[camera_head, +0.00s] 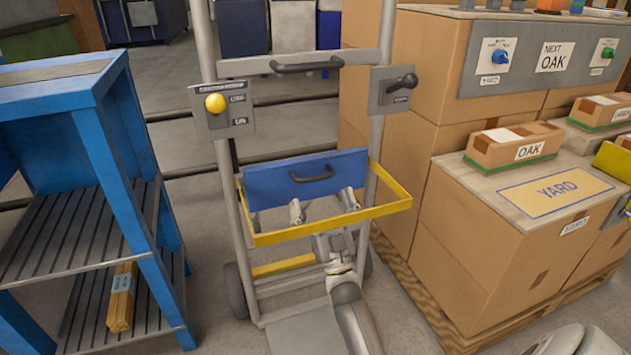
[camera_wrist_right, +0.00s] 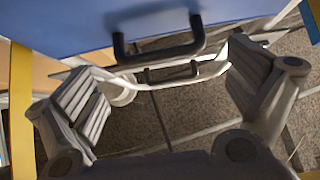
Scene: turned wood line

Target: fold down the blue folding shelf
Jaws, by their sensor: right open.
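The blue folding shelf (camera_head: 262,183) is a blue panel with a dark handle (camera_head: 312,174). It stands up at the back of a yellow frame (camera_head: 330,227) on a grey upright cart. My right gripper (camera_head: 324,205) is open and empty, its fingers just below the handle and in front of the panel. In the right wrist view the panel (camera_wrist_right: 85,25) fills the top. The shelf handle (camera_wrist_right: 160,52) lies ahead of and between the open fingers of the right gripper (camera_wrist_right: 165,100); I cannot tell whether they touch it. My left gripper is not in view.
The cart carries a yellow-knob panel (camera_head: 222,110), a black lever panel (camera_head: 393,90) and an upper bar handle (camera_head: 306,66). A blue rack (camera_head: 100,150) stands at left. Stacked cartons (camera_head: 500,270) on a pallet crowd the right. Floor shows between rack and cart.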

